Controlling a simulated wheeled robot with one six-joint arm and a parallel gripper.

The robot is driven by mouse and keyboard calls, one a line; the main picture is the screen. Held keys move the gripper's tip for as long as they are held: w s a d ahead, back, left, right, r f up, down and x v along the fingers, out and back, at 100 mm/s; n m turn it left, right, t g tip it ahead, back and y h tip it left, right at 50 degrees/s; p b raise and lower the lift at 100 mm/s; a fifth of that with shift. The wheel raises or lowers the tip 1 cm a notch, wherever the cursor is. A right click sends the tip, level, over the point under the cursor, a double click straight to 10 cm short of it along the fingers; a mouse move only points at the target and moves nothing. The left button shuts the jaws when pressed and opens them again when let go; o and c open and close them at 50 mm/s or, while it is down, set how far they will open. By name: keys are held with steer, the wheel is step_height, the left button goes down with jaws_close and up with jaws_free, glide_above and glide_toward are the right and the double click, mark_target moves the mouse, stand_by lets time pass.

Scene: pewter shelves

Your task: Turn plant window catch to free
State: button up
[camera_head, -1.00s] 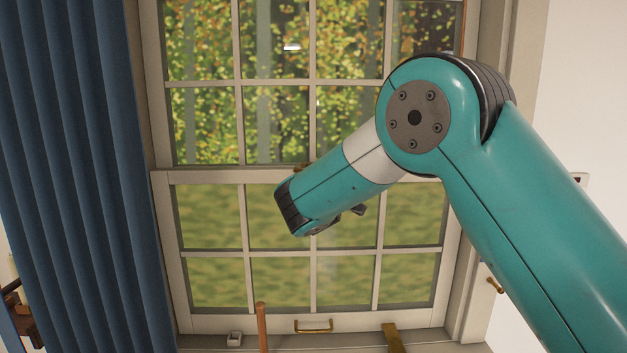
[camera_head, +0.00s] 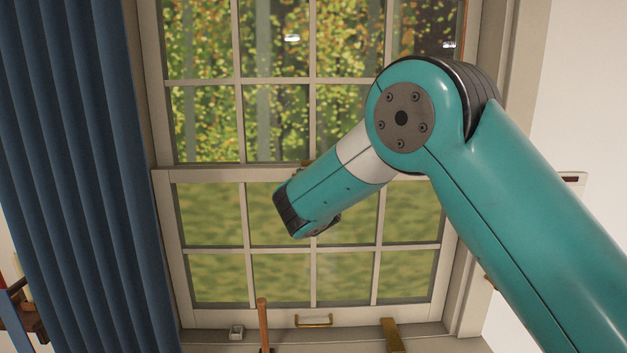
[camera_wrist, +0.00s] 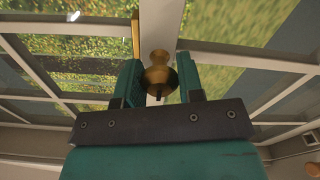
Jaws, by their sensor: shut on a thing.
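The window catch (camera_wrist: 158,75) is a brass piece with a rounded knob, seen in the middle of the wrist view. My gripper (camera_wrist: 158,85) has its two teal fingers on either side of the knob and is shut on it. In the head view a small brass bit of the catch (camera_head: 305,163) shows on the rail between the upper and lower sashes of the window (camera_head: 215,175). My arm's end hides the fingers there. I cannot tell the catch's exact angle.
A blue curtain (camera_head: 75,170) hangs at the left of the window. A brass pull (camera_head: 313,321) is on the lower sash's bottom rail. A wooden handle (camera_head: 263,325), a small pale square item (camera_head: 236,332) and a brass strip (camera_head: 391,335) are near the sill.

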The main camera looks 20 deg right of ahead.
steer(key=o, duration=0.9)
steer(key=shift+b+v, duration=4)
steer(key=shift+v, duration=4.75)
steer(key=shift+d, duration=0.1)
